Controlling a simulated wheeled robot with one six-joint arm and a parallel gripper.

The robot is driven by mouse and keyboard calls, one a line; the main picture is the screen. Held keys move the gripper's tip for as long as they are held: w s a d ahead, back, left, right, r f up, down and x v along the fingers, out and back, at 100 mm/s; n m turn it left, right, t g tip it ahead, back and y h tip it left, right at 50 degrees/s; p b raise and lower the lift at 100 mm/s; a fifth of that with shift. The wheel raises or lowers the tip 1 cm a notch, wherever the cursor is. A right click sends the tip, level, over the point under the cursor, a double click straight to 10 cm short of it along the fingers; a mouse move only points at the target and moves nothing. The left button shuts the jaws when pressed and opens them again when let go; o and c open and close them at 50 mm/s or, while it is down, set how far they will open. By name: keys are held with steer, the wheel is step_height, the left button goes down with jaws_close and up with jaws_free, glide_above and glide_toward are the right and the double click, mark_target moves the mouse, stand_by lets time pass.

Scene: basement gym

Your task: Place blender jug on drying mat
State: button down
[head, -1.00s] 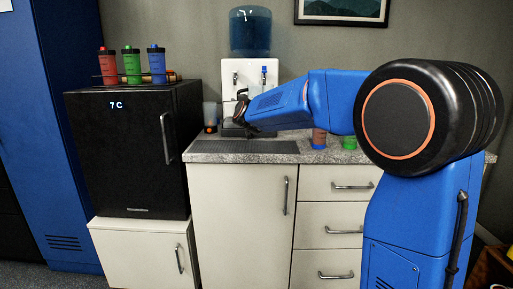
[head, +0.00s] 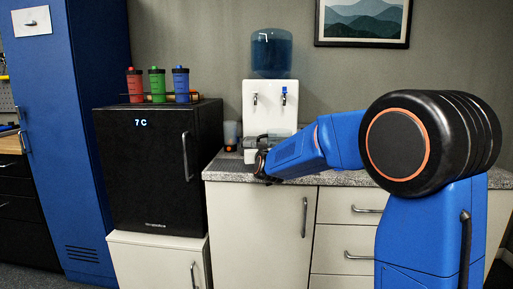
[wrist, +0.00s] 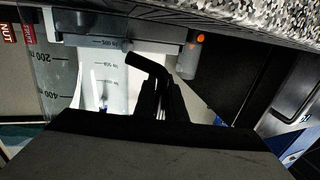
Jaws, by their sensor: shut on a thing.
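My gripper (head: 268,163) is low at the counter's front edge, seen side-on in the head view. In the wrist view my gripper (wrist: 165,100) is shut on the dark handle of the clear blender jug (wrist: 60,85). The jug has volume marks and a grey collar toward the counter, which is at the top of this picture. In the head view my gripper and arm hide most of the jug.
A white water dispenser (head: 262,98) stands behind. A clear container with an orange part (head: 231,132) stands left of it. A black fridge (head: 150,170) with red, green and blue bottles on top borders the counter at left. A small orange-dotted part (wrist: 200,38) shows beside the jug.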

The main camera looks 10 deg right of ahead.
steer(key=c, duration=1.8)
jaws_free()
steer(key=shift+f, duration=0.1)
steer(key=shift+s, duration=0.3)
steer(key=s, duration=1.1)
steer(key=shift+s+a, duration=0.2)
steer(key=shift+a, duration=0.05)
steer(key=shift+s, duration=0.15)
steer(key=s+d+f+g, duration=0.2)
steer(key=s+f+g, duration=0.2)
steer(key=s, duration=1.1)
steer(key=s+d+f+g, duration=0.3)
steer(key=s+f, duration=0.6)
steer(key=s, duration=0.7)
steer(key=s+d+f+g+y, duration=0.1)
steer(key=s+d+f+g, duration=0.2)
steer(key=s, duration=1.2)
step_height(320, 180, down, 4)
steer(key=shift+s+f+g, duration=0.15)
steer(key=shift+g, duration=1.45)
